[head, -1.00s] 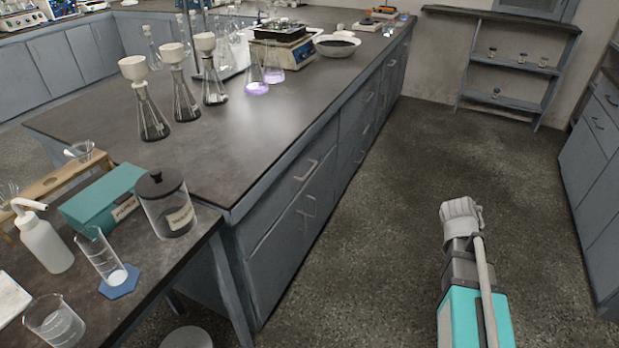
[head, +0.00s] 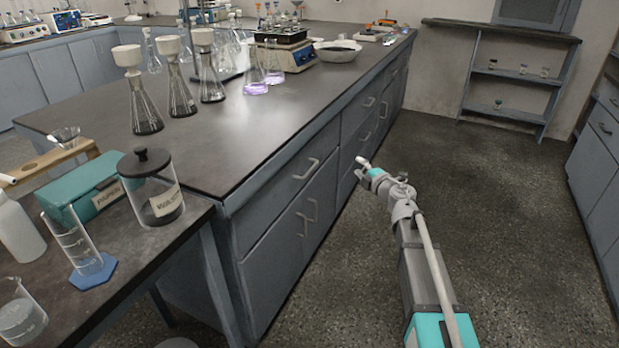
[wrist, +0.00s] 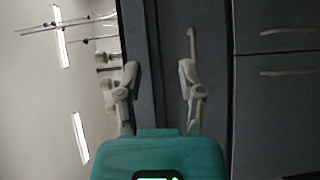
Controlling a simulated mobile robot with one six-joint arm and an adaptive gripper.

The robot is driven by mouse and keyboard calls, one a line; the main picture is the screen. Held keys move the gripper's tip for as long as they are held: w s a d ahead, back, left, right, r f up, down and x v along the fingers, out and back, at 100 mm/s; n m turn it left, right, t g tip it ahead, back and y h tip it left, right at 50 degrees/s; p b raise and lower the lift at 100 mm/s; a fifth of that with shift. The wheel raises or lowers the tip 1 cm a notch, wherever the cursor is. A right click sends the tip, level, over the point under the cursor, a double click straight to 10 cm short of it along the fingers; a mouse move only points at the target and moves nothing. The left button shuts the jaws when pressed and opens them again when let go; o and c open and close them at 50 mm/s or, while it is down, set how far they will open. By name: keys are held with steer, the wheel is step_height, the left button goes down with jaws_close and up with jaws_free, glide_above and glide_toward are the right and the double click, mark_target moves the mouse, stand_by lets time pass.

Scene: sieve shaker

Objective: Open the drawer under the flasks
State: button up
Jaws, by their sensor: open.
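Conical flasks with white funnels (head: 178,85) stand on the dark bench top. Below them, at the bench's near end, is a grey drawer (head: 275,205) with a bar handle (head: 306,170). The drawer looks closed. My gripper (head: 362,168) is open and empty, in front of the bench and to the right of that handle, apart from it. In the wrist view, turned on its side, my two fingers (wrist: 159,85) frame the bench front. A drawer handle (wrist: 192,45) shows just beyond the right finger.
Cupboard doors with upright handles (head: 308,214) lie under the drawer. More drawers run along the bench to the far end. A side table (head: 150,262) with a waste jar (head: 152,190) stands at the near left. The floor (head: 460,190) to the right is clear.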

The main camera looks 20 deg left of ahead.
mark_target(311, 170)
steer(key=s+a+f+n+g+y+b, duration=0.1)
steer(key=s+a+f+n+g, duration=0.2)
steer(key=a+f+n+g, duration=0.1)
steer(key=shift+a+f+g, duration=0.25)
steer(key=shift+a+g, duration=0.05)
steer(key=shift+a, duration=0.35)
steer(key=shift+w+a, duration=0.1)
steer(key=b+x, duration=0.2)
steer(key=x, duration=1.1)
steer(key=shift+w+a+b, duration=0.15)
steer(key=shift+a+b, duration=0.15)
steer(key=shift+b, duration=0.05)
jaws_close()
